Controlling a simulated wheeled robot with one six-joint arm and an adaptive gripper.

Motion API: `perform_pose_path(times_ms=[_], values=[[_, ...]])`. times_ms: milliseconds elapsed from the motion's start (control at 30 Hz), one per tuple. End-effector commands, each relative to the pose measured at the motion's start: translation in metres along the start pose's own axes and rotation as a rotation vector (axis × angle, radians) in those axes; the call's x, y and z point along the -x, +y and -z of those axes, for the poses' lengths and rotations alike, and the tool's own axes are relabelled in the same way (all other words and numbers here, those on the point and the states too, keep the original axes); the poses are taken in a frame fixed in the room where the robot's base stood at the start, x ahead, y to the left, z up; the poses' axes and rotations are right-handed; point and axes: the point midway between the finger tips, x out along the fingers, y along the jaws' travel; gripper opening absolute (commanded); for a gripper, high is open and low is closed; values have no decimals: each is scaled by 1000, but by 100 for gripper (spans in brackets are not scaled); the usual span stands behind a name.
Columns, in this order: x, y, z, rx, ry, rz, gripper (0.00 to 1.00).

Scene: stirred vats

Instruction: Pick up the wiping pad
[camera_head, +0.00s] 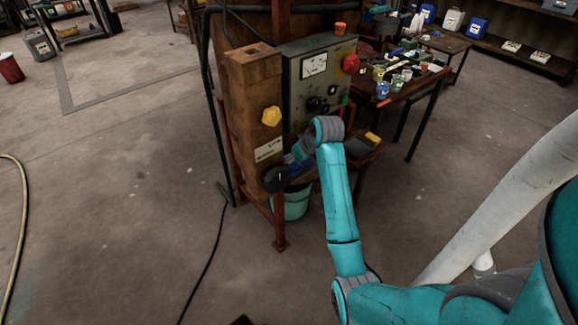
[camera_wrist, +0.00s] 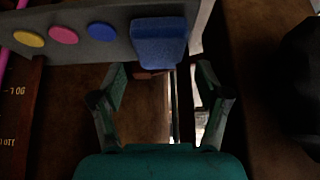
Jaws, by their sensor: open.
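A blue, rough-surfaced block (camera_wrist: 160,42), which looks like the wiping pad, sits at the right end of a grey strip (camera_wrist: 112,36) in the wrist view. My gripper (camera_wrist: 160,78) is open and empty. Its two fingertips point toward the block's lower edge, one toward each side, with no clear contact. In the head view, my wrist reaches the front of the wooden post and control panel, and my fingers are hard to make out there.
Yellow (camera_wrist: 29,39), pink (camera_wrist: 63,35) and blue (camera_wrist: 102,31) discs sit on the strip. A black rounded object (camera_wrist: 302,75) is at right. The head view shows a wooden post (camera_head: 256,110), a control panel (camera_head: 312,95), a bucket (camera_head: 296,204) below and a cluttered table (camera_head: 425,82).

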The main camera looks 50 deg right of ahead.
Motion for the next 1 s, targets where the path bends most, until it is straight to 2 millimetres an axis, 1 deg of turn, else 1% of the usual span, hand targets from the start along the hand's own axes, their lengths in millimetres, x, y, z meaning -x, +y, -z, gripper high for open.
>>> perform_pose_path(times_ms=[33, 100, 233, 367, 567, 667, 700, 733, 1000], values=[[-8, -1, -1, 0, -3, 2, 75], [-19, -1, -1, 0, -3, 2, 75], [-34, -1, -1, 1, -2, 1, 75], [-40, 0, -1, 1, -1, 0, 75], [-40, 0, -1, 1, -1, 0, 75], [-40, 0, -1, 1, -1, 0, 52], [-40, 0, -1, 1, -1, 0, 42], [-40, 0, -1, 1, -1, 0, 38], [-40, 0, -1, 0, -1, 0, 38]])
